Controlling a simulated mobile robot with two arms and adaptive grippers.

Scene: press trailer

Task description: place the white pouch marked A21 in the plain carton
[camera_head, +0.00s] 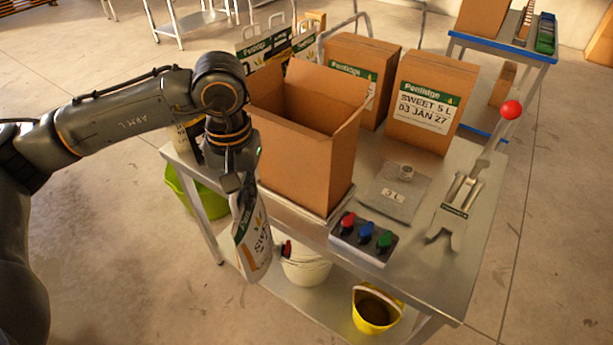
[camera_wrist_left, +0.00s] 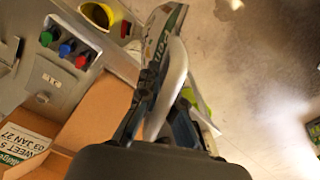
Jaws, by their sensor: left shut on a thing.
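My left gripper (camera_head: 238,187) points down in front of the table's left side, shut on the top of a white pouch (camera_head: 252,238) with green and orange print and the word SWEET. The pouch hangs upright below it, clear of the floor; I cannot read an A21 mark on it. In the left wrist view the pouch (camera_wrist_left: 162,30) shows beyond my fingers (camera_wrist_left: 172,95). The plain carton (camera_head: 300,155) stands open on the table just right of my gripper, flaps up, its floor hidden. Its brown flap also shows in the wrist view (camera_wrist_left: 98,112). My right gripper is out of view.
Two printed cartons (camera_head: 432,100) stand behind. White (camera_head: 305,270) and yellow (camera_head: 376,312) buckets sit below.

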